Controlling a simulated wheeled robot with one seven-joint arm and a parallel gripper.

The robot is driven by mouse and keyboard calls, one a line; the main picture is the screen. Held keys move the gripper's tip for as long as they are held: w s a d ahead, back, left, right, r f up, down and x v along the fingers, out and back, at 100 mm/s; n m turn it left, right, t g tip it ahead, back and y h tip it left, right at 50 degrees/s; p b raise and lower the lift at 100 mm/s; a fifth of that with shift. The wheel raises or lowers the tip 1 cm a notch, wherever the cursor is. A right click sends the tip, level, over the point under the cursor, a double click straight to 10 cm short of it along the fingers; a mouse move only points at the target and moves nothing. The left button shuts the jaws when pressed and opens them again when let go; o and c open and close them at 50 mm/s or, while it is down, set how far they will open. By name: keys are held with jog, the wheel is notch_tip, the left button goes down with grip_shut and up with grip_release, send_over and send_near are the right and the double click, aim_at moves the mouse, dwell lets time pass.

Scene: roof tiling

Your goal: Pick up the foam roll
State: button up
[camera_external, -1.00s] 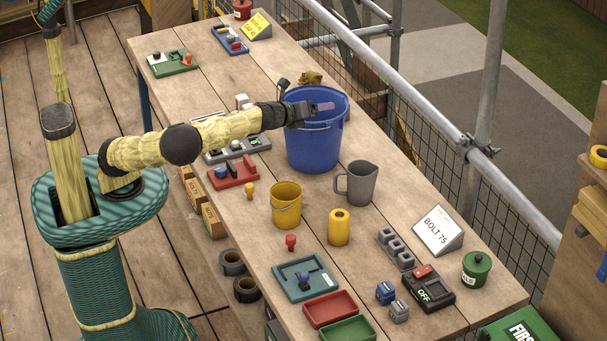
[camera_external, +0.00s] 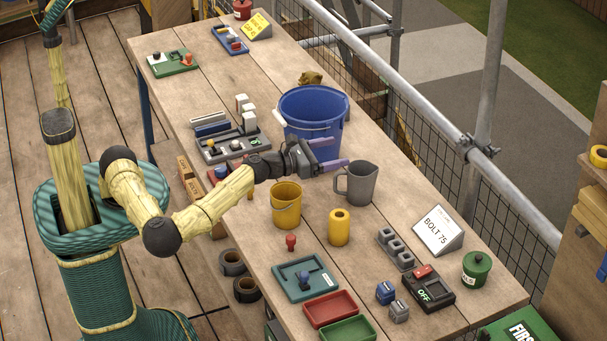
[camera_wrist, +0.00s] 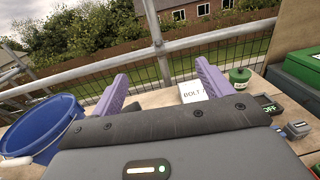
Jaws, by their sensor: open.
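The foam roll appears to be the yellow upright cylinder (camera_external: 339,228) with a dark hole in its top, standing on the workbench in the external view. My gripper (camera_external: 332,154) is open and empty, above the bench between the blue bucket and the grey jug. It is up and behind the roll in the picture, apart from it. In the wrist view the two purple fingers of my gripper (camera_wrist: 160,72) are spread wide and point outward over the bench. The roll is not visible in the wrist view.
A blue bucket (camera_external: 300,106) stands behind my gripper, also at left in the wrist view (camera_wrist: 40,130). A grey jug (camera_external: 361,185) and a yellow bucket (camera_external: 286,207) stand close to the roll. A red peg (camera_external: 291,242) and a grey block tray (camera_external: 396,250) are nearby.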

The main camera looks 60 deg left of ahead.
send_over(340, 214)
jog(key=s, duration=0.3)
notch_tip(340, 214, down, 16)
jog(key=shift+s, duration=0.15)
jog(key=shift+f, duration=0.1)
jog(key=shift+f, duration=1.05)
jog(key=f, duration=0.4)
jog(key=shift+w+f+p, duration=0.25)
jog(key=shift+f+p, duration=0.05)
jog(key=shift+f, duration=0.05)
jog(key=w, duration=0.2)
jog(key=shift+w, duration=0.3)
jog(key=shift+d, duration=0.1)
